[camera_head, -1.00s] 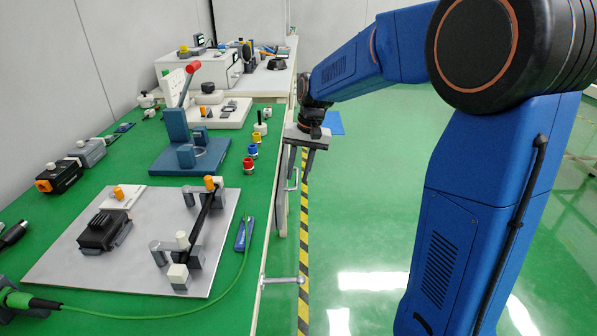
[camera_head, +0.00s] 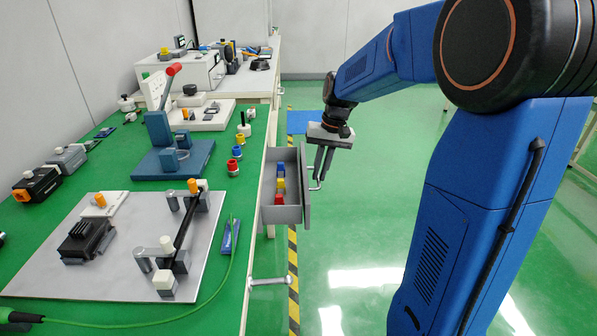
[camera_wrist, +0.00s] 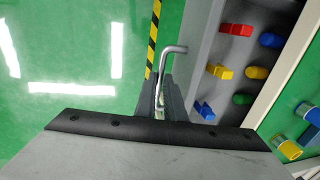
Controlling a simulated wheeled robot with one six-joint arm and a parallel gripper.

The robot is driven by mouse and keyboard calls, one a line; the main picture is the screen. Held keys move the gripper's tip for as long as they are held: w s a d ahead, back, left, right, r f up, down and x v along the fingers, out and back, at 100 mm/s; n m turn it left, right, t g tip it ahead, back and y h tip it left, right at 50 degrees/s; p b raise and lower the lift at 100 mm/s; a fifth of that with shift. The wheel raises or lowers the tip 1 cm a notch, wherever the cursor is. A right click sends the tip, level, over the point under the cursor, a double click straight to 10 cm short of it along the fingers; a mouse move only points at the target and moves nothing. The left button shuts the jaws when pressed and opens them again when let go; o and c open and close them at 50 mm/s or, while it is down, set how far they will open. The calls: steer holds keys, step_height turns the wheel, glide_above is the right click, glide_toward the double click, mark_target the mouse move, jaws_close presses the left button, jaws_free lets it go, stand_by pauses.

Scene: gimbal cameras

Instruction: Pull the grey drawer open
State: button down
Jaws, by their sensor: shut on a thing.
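The grey drawer (camera_head: 283,214) stands partly pulled out from the side of the green-topped bench, with its inside showing. Red, yellow and blue pieces lie in it. Its metal bar handle (camera_head: 318,180) is on the front panel (camera_head: 306,190). My gripper (camera_head: 323,172) points down beside the front panel and is shut on the handle. In the wrist view, the handle (camera_wrist: 174,50) runs between the fingers of my gripper (camera_wrist: 162,95), and the drawer's inside (camera_wrist: 222,95) with its coloured pieces lies to the right.
The green bench (camera_head: 100,165) on the left holds a fixture plate (camera_head: 120,255), a blue stand (camera_head: 172,160) and several small parts. A second metal handle (camera_head: 268,281) juts out nearer. The green floor right of the drawer is clear, with a striped line (camera_head: 293,270).

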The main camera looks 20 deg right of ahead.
steer(key=s+d, duration=0.3)
steer(key=d, duration=0.7)
steer(key=shift+s+d, duration=0.2)
steer(key=shift+d, duration=0.1)
steer(key=c, duration=1.8)
jaws_free()
steer(key=shift+c, duration=0.2)
steer(key=d+r, duration=0.3)
steer(key=r, duration=1.4)
steer(key=shift+s, duration=0.45)
